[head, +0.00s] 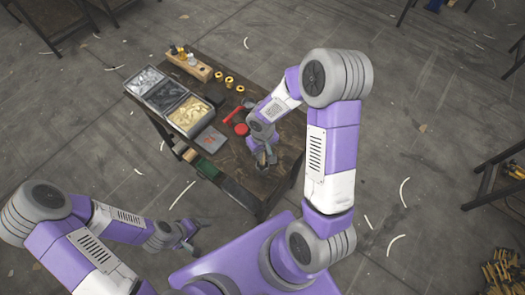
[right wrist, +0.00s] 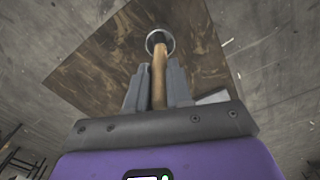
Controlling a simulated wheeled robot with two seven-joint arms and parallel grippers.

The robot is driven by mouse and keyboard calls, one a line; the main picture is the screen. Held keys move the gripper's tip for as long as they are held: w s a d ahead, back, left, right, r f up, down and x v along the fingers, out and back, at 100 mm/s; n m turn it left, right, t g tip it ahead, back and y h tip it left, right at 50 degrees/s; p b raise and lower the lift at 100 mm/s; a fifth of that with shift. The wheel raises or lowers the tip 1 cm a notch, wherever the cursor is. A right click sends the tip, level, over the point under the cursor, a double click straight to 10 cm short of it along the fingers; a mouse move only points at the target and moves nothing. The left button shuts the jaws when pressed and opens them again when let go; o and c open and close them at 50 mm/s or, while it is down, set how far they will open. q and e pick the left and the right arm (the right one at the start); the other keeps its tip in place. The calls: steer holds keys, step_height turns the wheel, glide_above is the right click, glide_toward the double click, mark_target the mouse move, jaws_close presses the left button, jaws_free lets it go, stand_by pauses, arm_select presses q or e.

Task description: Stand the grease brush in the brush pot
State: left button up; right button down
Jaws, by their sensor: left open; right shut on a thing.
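In the right wrist view the grease brush (right wrist: 158,78) shows as a wooden handle between the two fingers of my right gripper (right wrist: 158,88), which is shut on it. The handle runs away from the gripper to a dark end at a round grey rim, which looks like the brush pot (right wrist: 149,41). Whether the brush end is inside the pot or just above it I cannot tell. In the head view my right gripper (head: 265,160) is low over the near right part of the bench, hiding most of the brush and pot. My left gripper (head: 189,238) is open and empty, off the bench.
The dark wooden bench (head: 283,177) holds metal bins (head: 186,115), one with yellowish pieces, a wooden block with bottles (head: 190,66), several yellow rings (head: 229,82), and a red-handled tool (head: 235,114) beside a red round thing (head: 241,129).

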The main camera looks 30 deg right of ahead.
steer(key=c, duration=0.9)
jaws_free()
steer(key=shift+c, duration=0.2)
steer(key=shift+r, duration=0.1)
step_height(320, 180, up, 7)
steer(key=shift+r+p, duration=0.2)
steer(key=shift+p, duration=0.2)
